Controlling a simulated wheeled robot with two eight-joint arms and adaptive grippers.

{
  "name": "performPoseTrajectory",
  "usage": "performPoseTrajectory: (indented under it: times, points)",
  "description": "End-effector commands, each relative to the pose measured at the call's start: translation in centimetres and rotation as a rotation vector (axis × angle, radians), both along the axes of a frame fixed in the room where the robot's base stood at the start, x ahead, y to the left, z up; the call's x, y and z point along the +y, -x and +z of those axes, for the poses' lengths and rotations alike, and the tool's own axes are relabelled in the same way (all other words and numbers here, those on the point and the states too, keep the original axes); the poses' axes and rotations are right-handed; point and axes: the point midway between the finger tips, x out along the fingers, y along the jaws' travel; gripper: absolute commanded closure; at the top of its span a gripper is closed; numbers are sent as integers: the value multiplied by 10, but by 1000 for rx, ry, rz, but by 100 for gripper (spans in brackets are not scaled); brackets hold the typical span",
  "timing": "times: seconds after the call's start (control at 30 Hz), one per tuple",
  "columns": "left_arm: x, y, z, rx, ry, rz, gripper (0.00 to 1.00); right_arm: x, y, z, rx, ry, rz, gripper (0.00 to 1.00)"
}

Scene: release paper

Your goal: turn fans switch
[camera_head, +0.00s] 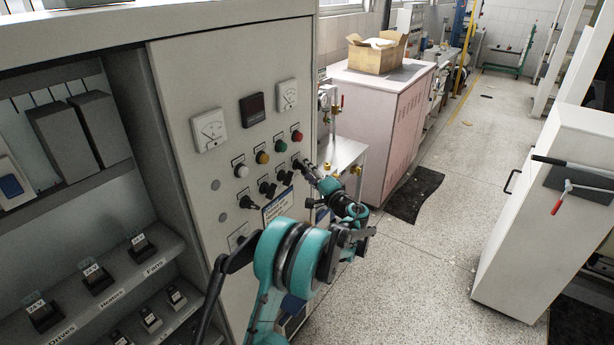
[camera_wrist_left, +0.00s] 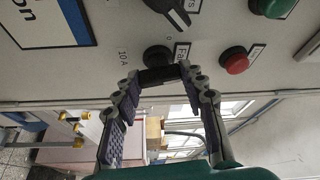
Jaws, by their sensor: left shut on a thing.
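The fans switch (camera_wrist_left: 158,57) is a black rotary knob on the pale control panel (camera_head: 200,165). In the left wrist view, a partly covered label starting "Fa" is beside it. My left gripper (camera_wrist_left: 160,78) is shut on its black handle, with the two fingers at either side of it. In the head view my left gripper (camera_head: 303,166) reaches the right end of the knob row and hides most of this switch. The knob's exact turn angle is hard to tell. My right gripper is not in view.
Other black knobs (camera_head: 267,188) sit left of the switch. A red button (camera_head: 297,135) and other coloured buttons are above, with meters (camera_head: 209,130) higher. Breaker shelves (camera_head: 110,270) are at left. A steel table (camera_head: 345,152) stands beyond the panel. Open floor (camera_head: 430,270) lies at right.

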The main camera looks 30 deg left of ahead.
Motion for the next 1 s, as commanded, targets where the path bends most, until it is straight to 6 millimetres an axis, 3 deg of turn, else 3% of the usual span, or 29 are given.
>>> performPoseTrajectory:
  times: [0.5,1.0]
  points:
    - [0,-1,-5,-415,37,2,88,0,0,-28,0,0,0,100]
    - [0,-1,-5,-551,49,3,88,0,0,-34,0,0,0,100]
